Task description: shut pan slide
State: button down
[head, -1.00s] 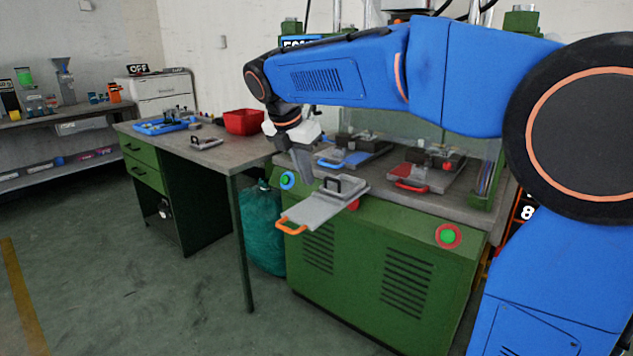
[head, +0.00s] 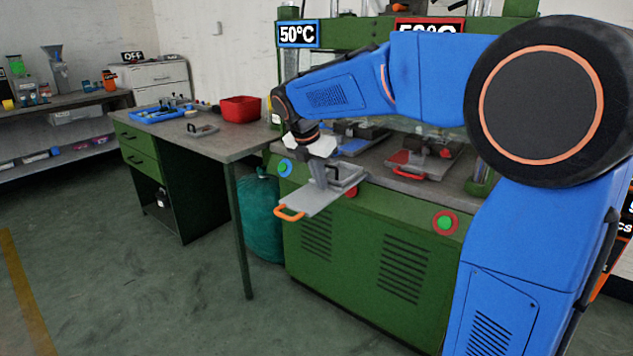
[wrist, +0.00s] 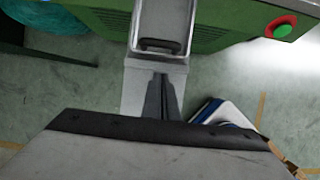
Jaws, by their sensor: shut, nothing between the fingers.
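The pan slide (head: 313,203) is a flat grey plate with an orange handle (head: 289,213) at its front end, and it sticks out from the front of the green machine (head: 375,255). A grey tray with a black handle (head: 349,171) sits at its machine end; the black handle also shows in the wrist view (wrist: 158,45). My gripper (head: 320,184) points down over the slide, just in front of the tray. In the wrist view my gripper's fingers (wrist: 160,98) are together, with nothing between them, over the slide plate (wrist: 136,88). Whether the fingertips touch the plate is unclear.
A red-handled tray (head: 418,172) lies on the machine top. A green button (head: 445,223) is on its front. A workbench (head: 235,143) with a red bin (head: 240,108) stands left, a teal bag (head: 262,215) beneath. Floor in front is clear.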

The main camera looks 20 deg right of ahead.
dwell(0.3)
jog(key=w+d, duration=0.4)
jog(key=d, duration=0.2)
jog(key=w+d, duration=0.5)
jog(key=d, duration=0.1)
jog(key=w+d, duration=0.4)
jog(key=d, duration=0.2)
jog(key=shift+w+d+f, duration=0.1)
jog(key=shift+w+d, duration=0.05)
jog(key=shift+d, duration=0.05)
